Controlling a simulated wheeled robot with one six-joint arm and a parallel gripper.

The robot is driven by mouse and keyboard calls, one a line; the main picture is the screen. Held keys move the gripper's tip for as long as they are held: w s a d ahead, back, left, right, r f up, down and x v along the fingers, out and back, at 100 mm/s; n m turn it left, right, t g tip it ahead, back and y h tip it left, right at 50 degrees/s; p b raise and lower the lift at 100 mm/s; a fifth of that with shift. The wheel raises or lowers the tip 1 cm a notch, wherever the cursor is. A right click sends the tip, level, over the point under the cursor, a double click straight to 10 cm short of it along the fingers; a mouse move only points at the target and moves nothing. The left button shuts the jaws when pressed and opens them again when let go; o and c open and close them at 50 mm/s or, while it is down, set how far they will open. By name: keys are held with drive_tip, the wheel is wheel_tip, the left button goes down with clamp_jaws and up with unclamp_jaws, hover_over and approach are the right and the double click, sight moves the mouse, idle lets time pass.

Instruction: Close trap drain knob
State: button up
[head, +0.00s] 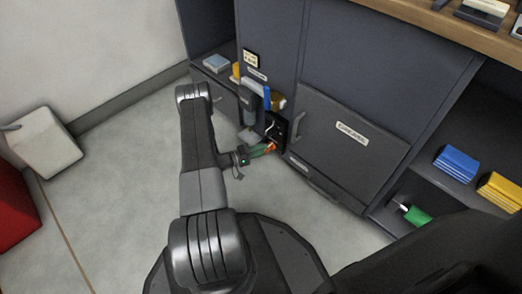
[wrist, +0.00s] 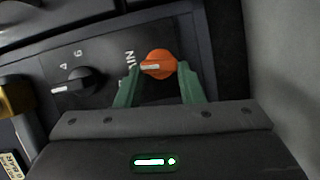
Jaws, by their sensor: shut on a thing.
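An orange knob (wrist: 158,64) with a white pointer mark sits on a dark panel (wrist: 108,92) in the wrist view. Its pointer lies nearly level, toward the left. My gripper (wrist: 160,72) has its two green fingers on either side of this knob and is shut on it. Lettering beside the knob is partly hidden by the left finger. In the head view my gripper (head: 268,149) reaches the low panel at the cabinet front, and the orange knob shows only as a small spot at its tips.
A black knob (wrist: 84,82) with numbers stands left on the same panel, and a brass-coloured part (wrist: 14,95) is at the left edge. In the head view, a blue-handled item (head: 267,97) is above my gripper. A cabinet door (head: 335,140) is to the right; open floor (head: 120,190) lies left.

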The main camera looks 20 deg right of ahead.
drive_tip(key=shift+f+n, duration=0.15)
drive_tip(key=shift+n, duration=0.45)
drive_tip(key=shift+h, duration=0.3)
drive_tip(key=o, duration=1)
drive_tip(key=a+p, duration=0.3)
drive_tip(key=a, duration=1.1)
drive_tip(key=shift+d, duration=0.2)
